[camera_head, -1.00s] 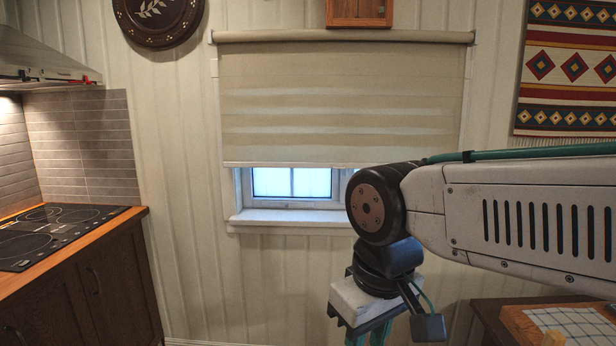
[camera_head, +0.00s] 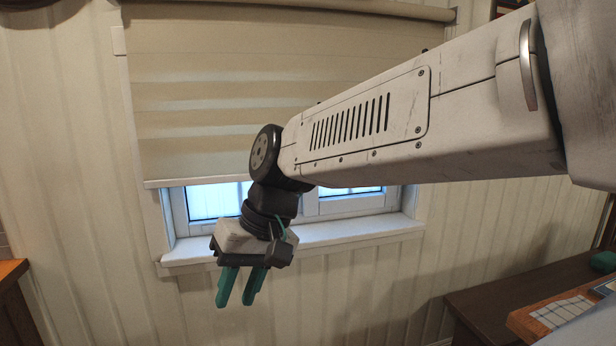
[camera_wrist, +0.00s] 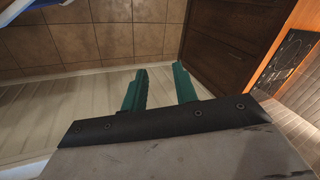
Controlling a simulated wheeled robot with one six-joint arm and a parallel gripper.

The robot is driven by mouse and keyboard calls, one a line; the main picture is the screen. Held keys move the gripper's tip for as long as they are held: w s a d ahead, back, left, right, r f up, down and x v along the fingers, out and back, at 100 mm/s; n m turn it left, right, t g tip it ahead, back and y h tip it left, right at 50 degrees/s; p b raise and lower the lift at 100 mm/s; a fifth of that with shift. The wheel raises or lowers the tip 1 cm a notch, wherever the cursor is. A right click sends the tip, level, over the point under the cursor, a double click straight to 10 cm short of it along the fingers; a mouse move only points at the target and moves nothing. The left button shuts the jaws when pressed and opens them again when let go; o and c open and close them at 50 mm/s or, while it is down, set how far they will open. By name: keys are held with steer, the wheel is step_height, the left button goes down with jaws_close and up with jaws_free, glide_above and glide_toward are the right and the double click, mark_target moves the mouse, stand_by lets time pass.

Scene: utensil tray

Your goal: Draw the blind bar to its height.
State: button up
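The beige roller blind (camera_head: 270,90) hangs over the window in the head view. Its pale bottom bar (camera_head: 180,181) runs across the window with a strip of glass showing below it; my arm hides the bar's middle and part of its right. My gripper (camera_head: 236,304) points down in front of the sill, below the bar and apart from it as pictured. Its two green fingers are spread and nothing shows between them. The wrist view also shows the fingers (camera_wrist: 160,88) apart and empty, over the wall and floor.
The white window sill (camera_head: 345,231) juts out behind my gripper. A dark wooden table (camera_head: 500,295) with a checked cloth (camera_head: 562,310) stands at the lower right. A wooden counter edge (camera_head: 12,272) is at far left. The wrist view shows tiled floor (camera_wrist: 110,40) and a dark cabinet (camera_wrist: 228,45).

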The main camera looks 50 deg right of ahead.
steer(key=w+d+r+m+t+y, duration=0.1)
steer(key=w+d+r+m+t, duration=0.2)
steer(key=w+d, duration=0.45)
steer(key=w+d+r+m+t+y, duration=0.1)
steer(key=w+d+m+t, duration=0.25)
steer(key=w+d, duration=0.4)
steer(key=w+d+m+t+h, duration=0.2)
steer(key=d+m+h, duration=0.15)
steer(key=d, duration=0.65)
steer(key=w+d+f+m+t+h, duration=0.15)
steer(key=d+m, duration=0.25)
steer(key=d, duration=0.7)
steer(key=w+d+r+m+t+h, duration=0.1)
steer(key=d+m+t+h, duration=0.25)
steer(key=d, duration=0.65)
steer(key=a+f+x, duration=0.1)
steer(key=x, duration=0.6)
steer(key=shift+d+g, duration=0.25)
steer(key=shift+g, duration=0.2)
steer(key=shift+m, duration=0.25)
jaws_close()
